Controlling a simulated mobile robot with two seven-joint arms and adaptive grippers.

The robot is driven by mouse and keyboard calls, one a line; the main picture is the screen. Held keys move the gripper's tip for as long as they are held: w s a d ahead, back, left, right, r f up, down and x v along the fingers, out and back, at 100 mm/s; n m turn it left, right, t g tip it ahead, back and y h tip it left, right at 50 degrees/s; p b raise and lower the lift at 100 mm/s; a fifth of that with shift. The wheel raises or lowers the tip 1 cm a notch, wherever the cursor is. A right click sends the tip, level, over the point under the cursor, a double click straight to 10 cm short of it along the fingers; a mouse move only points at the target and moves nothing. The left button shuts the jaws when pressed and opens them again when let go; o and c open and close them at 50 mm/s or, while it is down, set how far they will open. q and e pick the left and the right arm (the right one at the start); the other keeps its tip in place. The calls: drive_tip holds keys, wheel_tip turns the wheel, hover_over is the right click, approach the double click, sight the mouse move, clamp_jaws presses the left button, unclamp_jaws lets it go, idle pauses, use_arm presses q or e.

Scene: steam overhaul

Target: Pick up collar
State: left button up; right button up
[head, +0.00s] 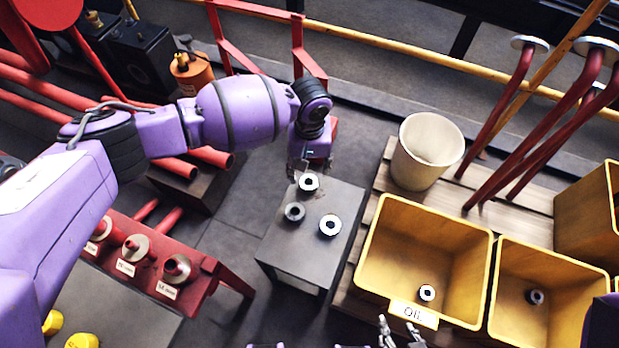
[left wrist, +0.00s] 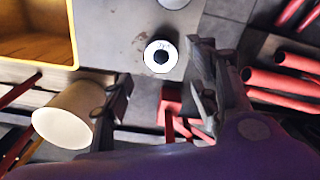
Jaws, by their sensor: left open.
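My left gripper (head: 304,168) is open and empty over the table's far edge, close to the far collar. In the left wrist view a collar (left wrist: 160,57) with a dark bore lies beyond and between the spread fingers (left wrist: 160,92), with no visible contact. Another collar (left wrist: 173,2) is cut off by the top edge. My right gripper (head: 400,334) is open and empty at the bottom of the head view.
A yellow bin (head: 452,232) labelled "Oil" and a second yellow bin (head: 548,262) each hold one collar. A cream bucket (head: 427,150) stands behind them. A red rack (head: 200,290) with flanged parts stands left of the table. Red pipes lie farther left.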

sight(311, 179)
use_arm(q)
wheel_tip(311, 179, down, 2)
drive_tip(key=shift+s+f, duration=0.1)
drive_tip(key=shift+s, duration=0.05)
wheel_tip(311, 179, down, 5)
drive_tip(key=shift+d+r+b, duration=0.15)
drive_tip(key=shift+r+b, duration=0.05)
drive_tip(key=shift+b, duration=0.6)
drive_tip(key=shift+f, duration=0.3)
use_arm(e)
drive_tip(key=shift+s+f, duration=0.2)
drive_tip(key=shift+f, duration=0.45)
use_arm(q)
drive_tip(key=shift+c, duration=0.2)
drive_tip(key=shift+w+r, duration=0.1)
drive_tip(key=shift+w, duration=0.1)
clamp_jaws()
use_arm(e)
drive_tip(key=shift+s+f, duration=0.2)
drive_tip(key=shift+s, duration=0.05)
